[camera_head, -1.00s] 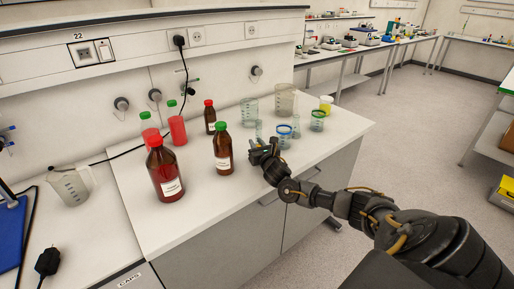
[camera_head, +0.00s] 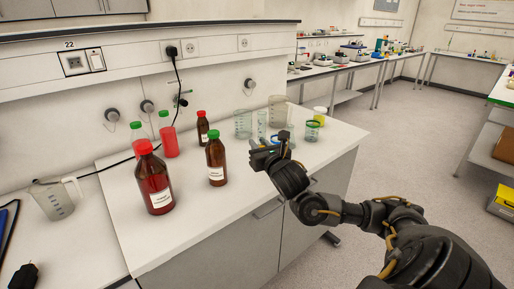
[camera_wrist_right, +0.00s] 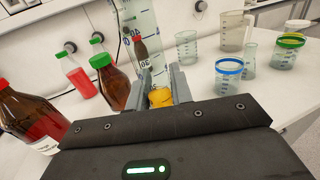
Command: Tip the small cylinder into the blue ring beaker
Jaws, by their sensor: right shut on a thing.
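My right gripper (camera_wrist_right: 160,88) is shut on the small cylinder (camera_wrist_right: 136,22), a clear graduated glass tube that stands up between the fingers in the right wrist view. An orange patch shows between the fingertips. In the head view my right gripper (camera_head: 266,150) is over the bench, with the clear cylinder (camera_head: 262,122) rising behind it. The blue ring beaker (camera_wrist_right: 228,75) stands upright to the right of the gripper in the wrist view, apart from the cylinder. My left gripper is not in view.
A green-ringed beaker (camera_head: 312,130), clear beakers (camera_head: 243,124) and a yellow-topped container (camera_head: 320,114) stand close by. A glass flask (camera_wrist_right: 250,60) is beside the blue ring beaker. Brown bottles (camera_head: 216,160) stand left of the gripper. The bench front (camera_head: 235,205) is clear.

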